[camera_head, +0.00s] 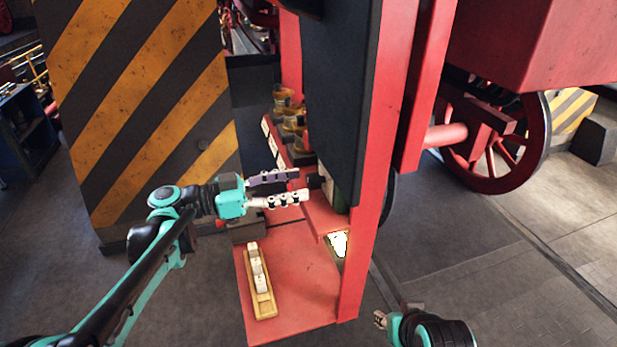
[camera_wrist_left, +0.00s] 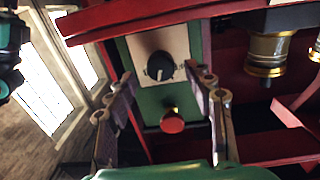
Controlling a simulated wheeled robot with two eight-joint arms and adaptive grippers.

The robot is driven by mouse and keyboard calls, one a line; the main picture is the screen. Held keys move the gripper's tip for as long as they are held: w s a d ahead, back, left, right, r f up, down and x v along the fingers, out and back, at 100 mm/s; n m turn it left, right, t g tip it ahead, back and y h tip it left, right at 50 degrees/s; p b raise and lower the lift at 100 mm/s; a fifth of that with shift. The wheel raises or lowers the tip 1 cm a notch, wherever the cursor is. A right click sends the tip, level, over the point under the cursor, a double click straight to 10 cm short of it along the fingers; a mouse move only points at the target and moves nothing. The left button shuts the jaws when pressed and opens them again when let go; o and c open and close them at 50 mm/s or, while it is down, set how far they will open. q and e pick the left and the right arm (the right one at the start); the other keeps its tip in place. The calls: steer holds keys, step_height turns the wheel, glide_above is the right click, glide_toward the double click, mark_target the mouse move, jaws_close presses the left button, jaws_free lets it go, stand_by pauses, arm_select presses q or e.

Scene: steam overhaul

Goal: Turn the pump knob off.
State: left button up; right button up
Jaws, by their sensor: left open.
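The black pump knob (camera_wrist_left: 160,65) sits on a pale plate on the front of a green box (camera_wrist_left: 150,106), with a white pointer mark on its lower right. A red round knob (camera_wrist_left: 172,122) is below it. My left gripper (camera_head: 304,187) is open. In the left wrist view its fingertips (camera_wrist_left: 167,78) stand to the left and right of the black knob, apart from it as far as I can tell. In the head view the knob is hard to make out beside the dark panel. My right gripper (camera_head: 381,319) shows small at the bottom, its opening unclear.
A dark panel (camera_head: 340,90) and red post (camera_head: 372,150) stand close right of my left gripper. Brass fittings (camera_wrist_left: 268,50) are right of the green box. A wooden tray (camera_head: 264,304) with white blocks lies on the red plate (camera_head: 305,290) below. Open floor lies right.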

mark_target(308, 182)
arm_select(q)
steer(key=x, duration=0.4)
steer(key=shift+w, duration=0.1)
steer(key=shift+d, duration=0.1)
steer(key=c, duration=1.2)
steer(key=shift+o, duration=0.2)
